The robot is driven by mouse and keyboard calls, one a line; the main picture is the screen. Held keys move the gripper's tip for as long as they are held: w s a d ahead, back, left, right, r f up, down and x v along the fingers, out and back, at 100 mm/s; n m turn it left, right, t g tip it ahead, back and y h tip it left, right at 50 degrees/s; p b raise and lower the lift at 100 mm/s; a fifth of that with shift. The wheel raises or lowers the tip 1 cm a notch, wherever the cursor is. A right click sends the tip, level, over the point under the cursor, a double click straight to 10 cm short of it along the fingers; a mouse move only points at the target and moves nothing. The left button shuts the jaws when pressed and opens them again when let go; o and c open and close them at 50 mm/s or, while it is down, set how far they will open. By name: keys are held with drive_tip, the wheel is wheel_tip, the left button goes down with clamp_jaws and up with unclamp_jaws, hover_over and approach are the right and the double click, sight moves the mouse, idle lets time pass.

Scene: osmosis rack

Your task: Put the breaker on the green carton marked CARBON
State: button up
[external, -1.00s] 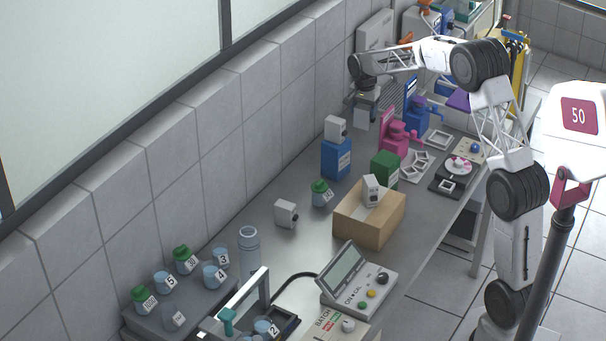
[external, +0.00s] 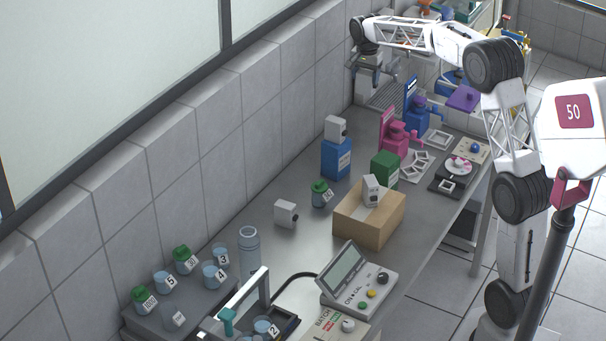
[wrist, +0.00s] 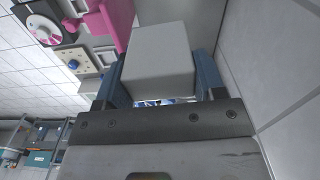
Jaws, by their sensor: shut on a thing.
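My gripper (external: 372,72) is high at the far end of the bench, near the wall. It is shut on a pale grey box-shaped breaker (wrist: 160,62), which sits between the two blue fingers in the wrist view. The green carton (external: 385,166) stands on the bench behind the open cardboard box, nearer the camera than my gripper; its marking is too small to read. Similar breakers stand on the blue carton (external: 337,160), in the cardboard box (external: 366,226), and on the bench (external: 286,214).
Pink (external: 396,136) and blue (external: 418,115) devices stand between my gripper and the green carton. A green-lidded jar (external: 320,194) is left of the cardboard box. A display console (external: 358,280) and several numbered jars are at the near end. The tiled wall runs along the left.

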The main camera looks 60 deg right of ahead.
drive_tip(key=s+a+m, duration=0.1)
drive_tip(key=s+a, duration=1)
drive_tip(key=s, duration=0.4)
drive_tip(key=s+a, duration=1.1)
drive_tip(key=s, duration=0.4)
drive_tip(key=shift+a+f, duration=0.15)
drive_tip(key=shift+f, duration=1.2)
drive_tip(key=shift+a+f, duration=0.1)
drive_tip(key=shift+f, duration=1.25)
drive_tip(key=shift+w, duration=0.1)
hover_over(384, 157)
drive_tip(key=shift+f, duration=0.75)
drive_tip(key=shift+f, duration=1.75)
drive_tip(key=shift+f, duration=0.15)
